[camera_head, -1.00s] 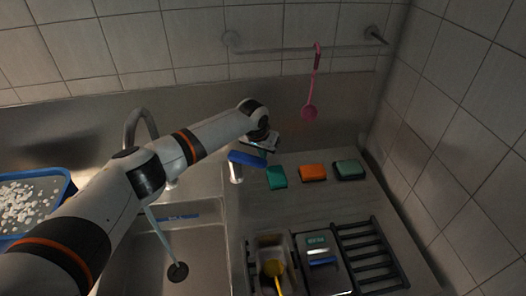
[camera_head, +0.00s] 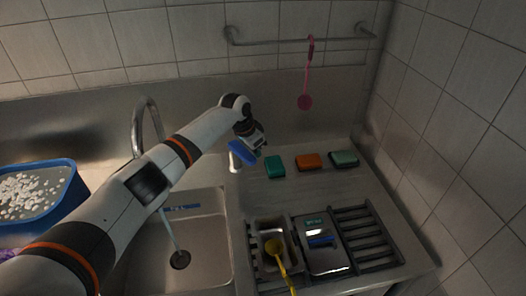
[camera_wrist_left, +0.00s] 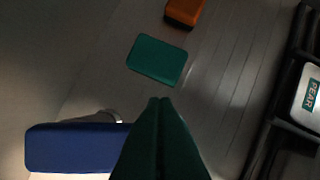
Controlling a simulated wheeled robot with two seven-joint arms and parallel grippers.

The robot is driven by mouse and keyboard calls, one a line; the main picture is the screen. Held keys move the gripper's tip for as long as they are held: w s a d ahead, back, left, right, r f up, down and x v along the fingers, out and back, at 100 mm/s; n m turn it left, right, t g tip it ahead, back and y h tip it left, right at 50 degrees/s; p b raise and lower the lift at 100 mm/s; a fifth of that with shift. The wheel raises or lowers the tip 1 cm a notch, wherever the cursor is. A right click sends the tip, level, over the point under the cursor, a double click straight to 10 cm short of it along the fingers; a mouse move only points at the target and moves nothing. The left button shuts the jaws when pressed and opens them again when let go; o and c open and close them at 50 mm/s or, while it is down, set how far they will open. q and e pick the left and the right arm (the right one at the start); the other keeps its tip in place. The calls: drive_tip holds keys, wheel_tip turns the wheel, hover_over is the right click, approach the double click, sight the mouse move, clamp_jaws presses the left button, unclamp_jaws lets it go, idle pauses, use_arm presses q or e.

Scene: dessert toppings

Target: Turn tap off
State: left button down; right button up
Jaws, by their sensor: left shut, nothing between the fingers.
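The tap's curved metal spout (camera_head: 148,108) stands behind the sink at left, partly behind my left arm. A thin water stream (camera_head: 169,228) runs into the sink. A blue lever-like piece (camera_head: 239,153) sits tilted on a short pale post (camera_head: 232,165) right of the spout. In the left wrist view, the blue piece (camera_wrist_left: 75,148) is at lower left, beside my dark green fingers. My left gripper (camera_head: 262,149) is shut and empty, just right of the blue piece. Whether they touch is unclear. The fingertips show in the left wrist view (camera_wrist_left: 160,102). My right gripper is out of view.
Green (camera_head: 275,167), orange (camera_head: 308,162) and grey-green (camera_head: 343,158) blocks lie at the right. In front are a metal container (camera_head: 256,240), a labelled box (camera_head: 322,258) and a black rack (camera_head: 372,240). A blue tray (camera_head: 72,196) is at left. A pink ladle (camera_head: 305,102) hangs behind.

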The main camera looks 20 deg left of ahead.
sight(246, 160)
use_arm(q)
drive_tip(key=shift+s+a+m, duration=0.25)
drive_tip(key=shift+s+m, duration=0.05)
drive_tip(key=shift+m, duration=0.2)
drive_tip(key=shift+s+a+f+m+h, duration=0.1)
drive_tip(key=shift+a+f+m+h, duration=0.1)
drive_tip(key=shift+m+h, duration=0.15)
drive_tip(key=shift+s+a+f+m+g+p, duration=0.1)
drive_tip(key=shift+s+a+m+g+p, duration=0.25)
drive_tip(key=shift+m, duration=0.5)
drive_tip(key=shift+s+a+m+g+h, duration=0.25)
drive_tip(key=shift+s+m, duration=0.25)
drive_tip(key=shift+m, duration=0.1)
drive_tip(key=shift+s+a+p, duration=0.25)
drive_tip(key=shift+p, duration=0.15)
drive_tip(key=shift+s+a, duration=0.1)
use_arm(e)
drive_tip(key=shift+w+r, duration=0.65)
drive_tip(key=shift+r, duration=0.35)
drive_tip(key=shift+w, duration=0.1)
